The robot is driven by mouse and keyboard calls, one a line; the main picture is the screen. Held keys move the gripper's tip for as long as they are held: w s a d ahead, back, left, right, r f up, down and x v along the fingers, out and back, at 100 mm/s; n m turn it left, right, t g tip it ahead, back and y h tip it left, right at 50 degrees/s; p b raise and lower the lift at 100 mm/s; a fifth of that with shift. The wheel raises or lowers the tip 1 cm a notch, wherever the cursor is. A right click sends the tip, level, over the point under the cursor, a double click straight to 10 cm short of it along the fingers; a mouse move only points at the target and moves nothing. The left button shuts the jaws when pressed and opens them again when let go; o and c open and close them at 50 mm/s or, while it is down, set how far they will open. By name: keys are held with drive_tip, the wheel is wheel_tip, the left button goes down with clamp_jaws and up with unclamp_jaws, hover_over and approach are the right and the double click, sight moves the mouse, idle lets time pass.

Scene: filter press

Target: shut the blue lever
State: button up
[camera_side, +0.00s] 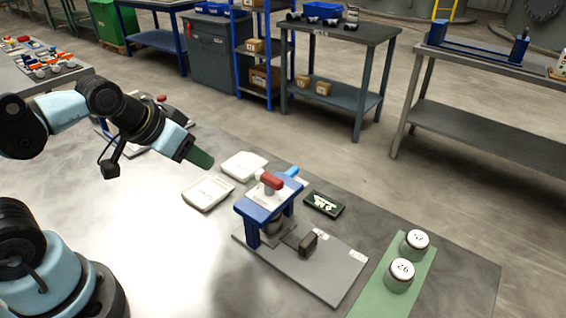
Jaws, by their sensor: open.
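The filter press (266,208) stands on a grey base plate (330,268) on the metal table, with a blue frame and a white top. A small blue lever (291,172) sticks out at the top of the press, on its far right side. A red handle (271,181) sits on the white top, left of the lever. My gripper (203,160) is in the air to the left of the press, apart from it, with a green fingertip pointing right and down. It is open and holds nothing visible. The gap between its fingers is hidden from this side.
Two white trays (208,192) lie left of and behind the press. A dark green box with white pieces (324,204) lies to its right. Two round weights (401,275) stand on a green mat (377,300) at the front right.

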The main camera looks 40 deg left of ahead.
drive_tip(key=w+d+r+g, duration=0.3)
drive_tip(key=w+r, duration=0.2)
drive_tip(key=w, duration=0.4)
drive_tip(key=g, duration=0.4)
hover_over(290, 172)
wheel_tip(290, 172, down, 4)
wheel_tip(290, 172, down, 12)
drive_tip(key=shift+f, duration=0.1)
drive_tip(key=shift+c, duration=0.2)
clamp_jaws()
